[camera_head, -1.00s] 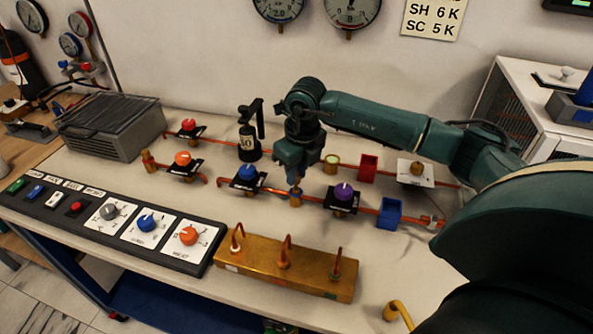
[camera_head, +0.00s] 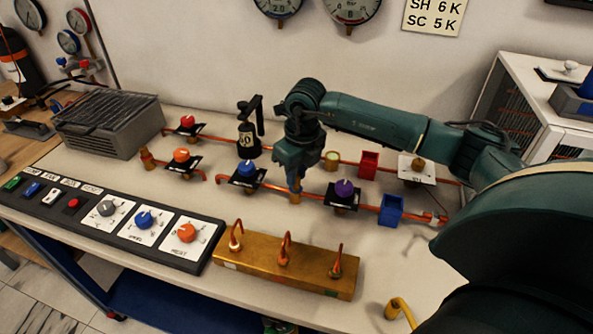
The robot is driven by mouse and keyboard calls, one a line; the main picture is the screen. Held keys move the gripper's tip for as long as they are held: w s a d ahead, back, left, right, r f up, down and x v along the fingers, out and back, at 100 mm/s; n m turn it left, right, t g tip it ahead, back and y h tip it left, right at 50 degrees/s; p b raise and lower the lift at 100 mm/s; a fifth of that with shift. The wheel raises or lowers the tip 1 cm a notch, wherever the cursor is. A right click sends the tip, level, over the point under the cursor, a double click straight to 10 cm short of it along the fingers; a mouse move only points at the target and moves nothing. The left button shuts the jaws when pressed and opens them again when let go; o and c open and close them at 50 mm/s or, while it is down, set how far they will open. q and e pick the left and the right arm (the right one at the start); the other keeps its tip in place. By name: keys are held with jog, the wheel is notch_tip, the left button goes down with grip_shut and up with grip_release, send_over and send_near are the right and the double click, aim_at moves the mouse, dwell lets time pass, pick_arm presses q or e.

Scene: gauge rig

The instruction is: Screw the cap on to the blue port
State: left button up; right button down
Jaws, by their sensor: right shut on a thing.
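My right gripper (camera_head: 295,186) points down over the middle of the bench, its fingertips just above a brass fitting (camera_head: 295,198) on the front copper pipe. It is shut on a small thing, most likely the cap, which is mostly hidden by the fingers. I cannot tell a cap's outline there, nor whether it touches the fitting. This fitting stands between a blue-knobbed valve (camera_head: 246,170) and a purple-knobbed valve (camera_head: 344,190); I cannot see a clear blue mark on it. My left gripper is not in view.
A brass block (camera_head: 240,262) with copper stubs lies in front. A control panel (camera_head: 95,222) is at left.

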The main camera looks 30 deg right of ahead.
jog(key=shift+f+b, duration=0.4)
jog(key=shift+f, duration=0.2)
dwell(0.7)
dwell(0.4)
jog(key=m, duration=0.4)
jog(key=shift+p, duration=0.35)
jog(key=shift+m+h, duration=0.3)
jog(key=shift+m, duration=0.3)
jog(key=m, duration=0.3)
jog(key=shift+r+p, duration=0.1)
jog(key=shift+p, duration=0.3)
jog(key=shift+d+m+h, duration=0.1)
jog(key=shift+m+h, duration=0.2)
jog(key=shift+m, duration=0.8)
